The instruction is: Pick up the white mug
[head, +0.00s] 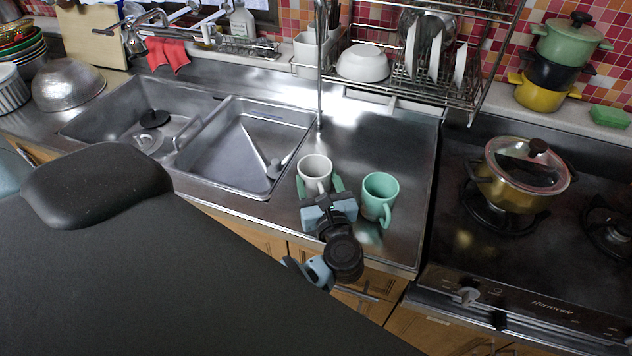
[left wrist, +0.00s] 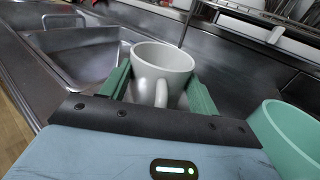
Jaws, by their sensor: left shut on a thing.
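The white mug (head: 314,168) stands upright at the steel counter's front part, right of the sink. My left gripper (head: 320,186) has its green fingers on either side of the mug and is shut on it. In the left wrist view the mug (left wrist: 162,68) sits between the two fingers (left wrist: 160,92), its handle facing the gripper. Whether the mug's base touches the counter is hidden by the gripper. My right gripper is not in view.
A mint green mug (head: 380,194) stands close to the right of the gripper; it also shows in the left wrist view (left wrist: 290,135). The sink (head: 245,150) lies left, the stove with a lidded pot (head: 515,180) right. A dish rack (head: 420,75) overhangs the back. Counter behind the mugs is clear.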

